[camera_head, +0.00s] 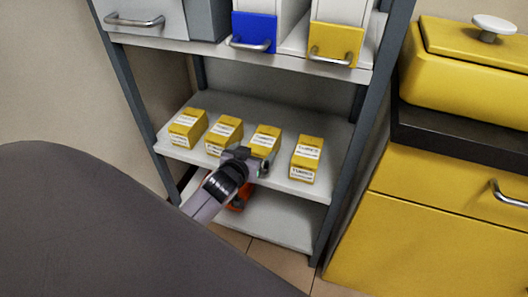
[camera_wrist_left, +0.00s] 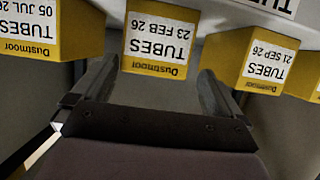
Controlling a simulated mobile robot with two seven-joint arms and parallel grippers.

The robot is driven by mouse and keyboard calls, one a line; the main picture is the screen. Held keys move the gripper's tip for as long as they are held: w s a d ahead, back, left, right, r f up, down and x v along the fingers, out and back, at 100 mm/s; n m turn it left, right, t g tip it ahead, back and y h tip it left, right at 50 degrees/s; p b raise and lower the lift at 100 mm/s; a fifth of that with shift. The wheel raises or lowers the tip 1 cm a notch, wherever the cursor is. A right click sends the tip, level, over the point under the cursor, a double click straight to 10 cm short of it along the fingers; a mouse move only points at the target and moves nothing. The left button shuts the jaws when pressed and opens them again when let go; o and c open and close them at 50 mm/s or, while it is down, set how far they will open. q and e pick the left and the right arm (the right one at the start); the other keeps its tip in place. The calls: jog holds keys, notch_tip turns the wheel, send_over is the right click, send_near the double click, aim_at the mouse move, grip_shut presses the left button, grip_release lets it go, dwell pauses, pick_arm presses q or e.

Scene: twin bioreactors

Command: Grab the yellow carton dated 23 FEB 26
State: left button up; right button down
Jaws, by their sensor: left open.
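The yellow carton dated 23 FEB 26 (camera_wrist_left: 160,40) is centred in the left wrist view, its label upside down. In the head view it is the third from the left in the row (camera_head: 265,138), its lower front partly hidden by my gripper. My left gripper (camera_head: 257,163) is open just in front of it. In the wrist view its fingertips (camera_wrist_left: 157,72) show on either side of the carton's near end, with gaps on both sides. The jaws are empty as far as I can see. My right gripper is not in view.
Similar cartons flank it: 05 JUL 26 (camera_wrist_left: 42,28) and 21 SEP 26 (camera_wrist_left: 264,62). Another carton (camera_head: 187,128) stands at the row's left end. They share the middle shelf (camera_head: 330,125); bins with handles (camera_head: 336,42) sit above. An orange object (camera_head: 238,203) is below. Yellow drawers (camera_head: 440,225) stand right.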

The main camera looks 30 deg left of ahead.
aim_at(263, 145)
pick_arm(q)
jog(key=shift+d+b+x, duration=0.15)
jog(key=shift+b+x, duration=0.5)
jog(key=shift+x, duration=0.95)
jog(key=shift+d+b+x, duration=0.2)
jog(key=shift+b+x, duration=0.4)
jog(key=shift+x, duration=0.95)
jog(key=shift+w+r, duration=0.15)
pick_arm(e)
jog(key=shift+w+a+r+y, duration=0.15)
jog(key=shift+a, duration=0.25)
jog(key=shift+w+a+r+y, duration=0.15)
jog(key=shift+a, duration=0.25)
pick_arm(q)
jog(key=c, duration=1)
